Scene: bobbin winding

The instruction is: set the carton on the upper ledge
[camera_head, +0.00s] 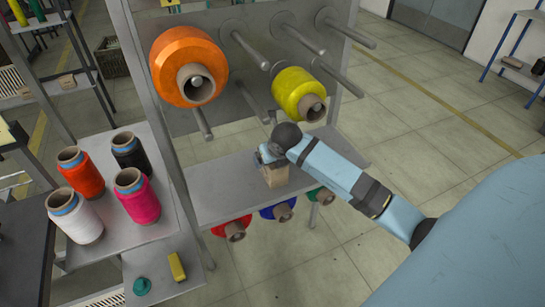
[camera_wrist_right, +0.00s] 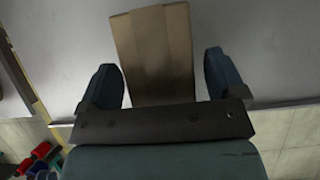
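A small brown carton (camera_head: 275,176) is at the grey ledge (camera_head: 222,188) under the rack's pegs. My right gripper (camera_head: 268,152) is at the carton, reaching in from the right. In the right wrist view the carton (camera_wrist_right: 155,50) lies between the two fingers of my right gripper (camera_wrist_right: 165,80). A gap shows between the carton and the right-hand finger, so the fingers are apart and not closed on it. Pale grey ledge surface shows around the carton. The carton's base contact is partly hidden. My left gripper is not in view.
An orange bobbin (camera_head: 180,62) and a yellow bobbin (camera_head: 297,93) sit on pegs above the ledge; bare pegs (camera_head: 250,50) jut out nearby. Red, blue and green bobbins show below the ledge. Several cones, including a pink one (camera_head: 137,197), stand on the left table.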

